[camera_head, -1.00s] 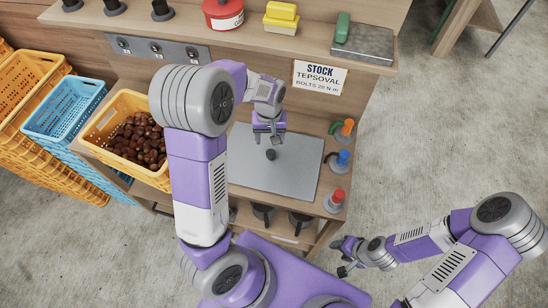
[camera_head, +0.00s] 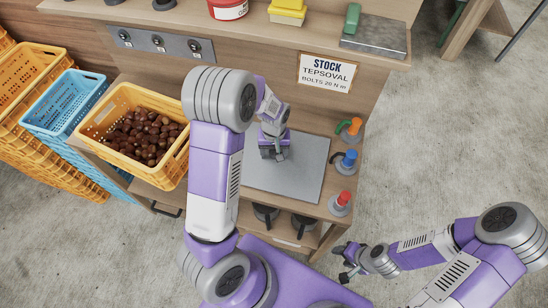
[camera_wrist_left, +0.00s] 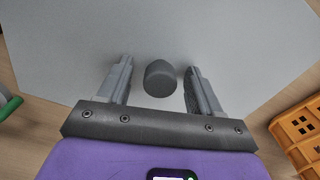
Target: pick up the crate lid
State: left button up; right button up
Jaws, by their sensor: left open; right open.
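The crate lid is a flat grey panel (camera_head: 308,172) lying on the wooden bench; it also fills most of the left wrist view (camera_wrist_left: 70,45). Its dark round knob (camera_wrist_left: 160,78) shows in the left wrist view between the two fingers of my left gripper (camera_wrist_left: 160,65), with gaps on both sides. In the head view my left gripper (camera_head: 274,154) is over the lid and hides the knob. It is open. My right gripper (camera_head: 345,263) is open and empty, off to the right of the bench and away from the lid.
A yellow crate (camera_head: 150,178) of chestnuts (camera_head: 145,137) stands left of the lid. Blue (camera_head: 55,125) and orange (camera_head: 22,95) crates are further left. Orange, blue and red-topped tools (camera_head: 341,203) line the bench's right edge. A shelf with a stock sign (camera_head: 326,72) rises behind.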

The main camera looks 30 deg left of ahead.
pick_arm(q)
jog(key=shift+c, duration=0.5)
jog(key=shift+r, duration=0.1)
grip_shut()
